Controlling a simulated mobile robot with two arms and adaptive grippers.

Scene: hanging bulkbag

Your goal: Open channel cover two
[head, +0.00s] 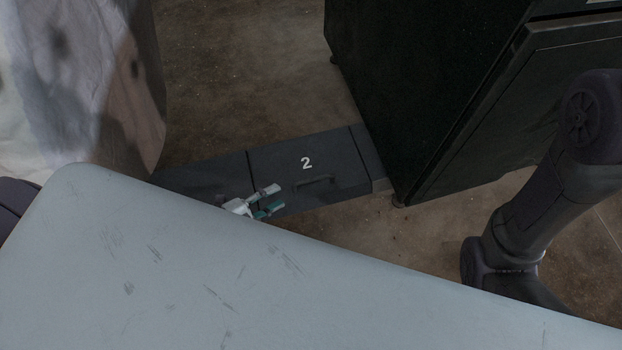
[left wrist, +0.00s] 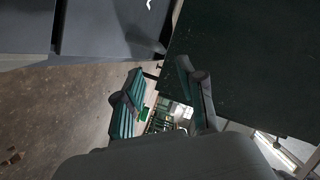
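The channel cover marked 2 (head: 335,157) is a dark grey panel low on the floor, lying flat. Its dark bar handle (head: 315,183) is near its front edge. My left gripper (head: 275,199) is at the cover's near left side, left of the handle and apart from it. Its two fingers are spread with nothing between them. My right gripper is out of view; only part of the right arm shows.
A black cabinet (head: 430,80) stands right beside the cover's right end and also fills the right of the left wrist view (left wrist: 250,65). A pale bulk bag (head: 85,85) hangs at the left. Another dark panel (head: 205,178) adjoins the cover's left edge. Brown floor (head: 250,65) is clear behind.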

